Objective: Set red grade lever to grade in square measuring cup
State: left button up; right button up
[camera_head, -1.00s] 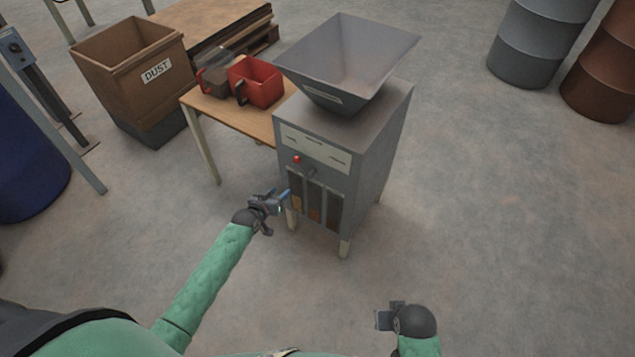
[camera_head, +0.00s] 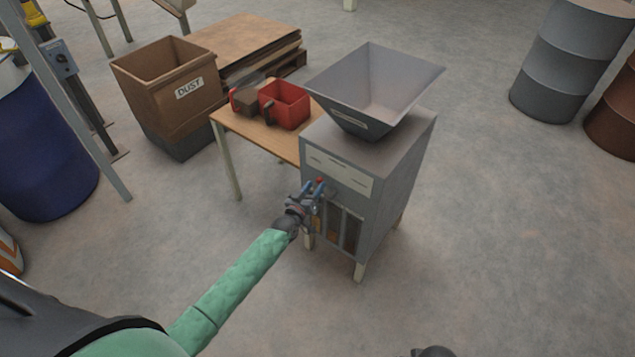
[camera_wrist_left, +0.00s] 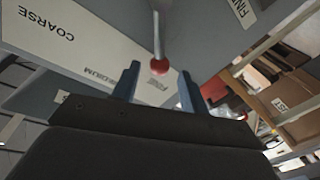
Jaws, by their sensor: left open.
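The grey sack filler (camera_head: 418,155) stands in the centre, its pale front plate (camera_head: 350,176) facing me. The red-knobbed lever (camera_wrist_left: 159,67) hangs before the plate, which reads COARSE, MEDIUM and, partly hidden, FINE. Which mark it points at is unclear. My left gripper (camera_head: 316,187) is open at the filler's front; in the wrist view its two blue fingers (camera_wrist_left: 156,87) lie either side of the knob, no grip visible. A red square-looking cup (camera_head: 289,106) and a second cup with brown inside (camera_head: 247,100) stand on the side table; their grain is unclear.
A brown DUST bin (camera_head: 165,100) stands farther left, drums at the right. Floor before the filler is clear.

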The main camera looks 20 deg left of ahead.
pick_arm(q)
jog(key=w, duration=0.2)
jog(key=shift+w+d, duration=0.25)
jog(key=shift+w, duration=0.05)
pick_arm(e)
notch_tip(320, 180, down, 2)
jog(key=shift+f, duration=0.15)
pick_arm(q)
jog(key=c, duration=0.8)
grip_shut()
pick_arm(e)
jog(key=shift+w, duration=0.15)
